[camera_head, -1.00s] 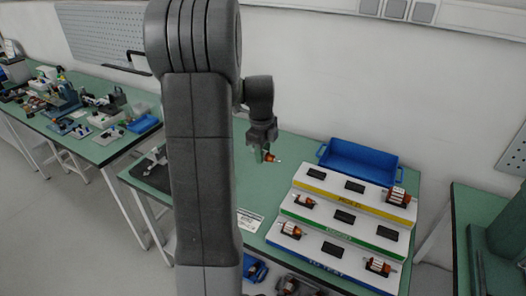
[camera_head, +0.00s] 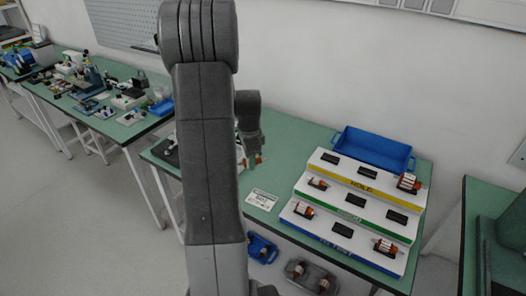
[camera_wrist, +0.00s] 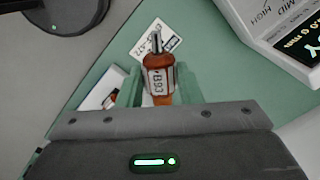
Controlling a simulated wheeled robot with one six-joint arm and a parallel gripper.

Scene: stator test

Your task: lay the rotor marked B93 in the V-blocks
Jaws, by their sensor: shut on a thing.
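My gripper (camera_wrist: 158,88) is shut on the rotor marked B93 (camera_wrist: 158,80), with one green finger on each side. The rotor has orange-brown ends, a pale band with the B93 label and a steel shaft that points up in the wrist view. In the head view my gripper (camera_head: 248,158) is above the green bench, and a bit of the orange rotor (camera_head: 259,160) shows beside it. I cannot make out the V-blocks in either view; my arm hides part of the bench.
A stepped rack (camera_head: 322,224) with several rotors stands at the right, a blue tray (camera_head: 400,157) behind it. A white card (camera_head: 262,199) lies on the bench. The wrist view shows a display device (camera_wrist: 285,35) at right and a dark round base (camera_wrist: 72,12) at upper left.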

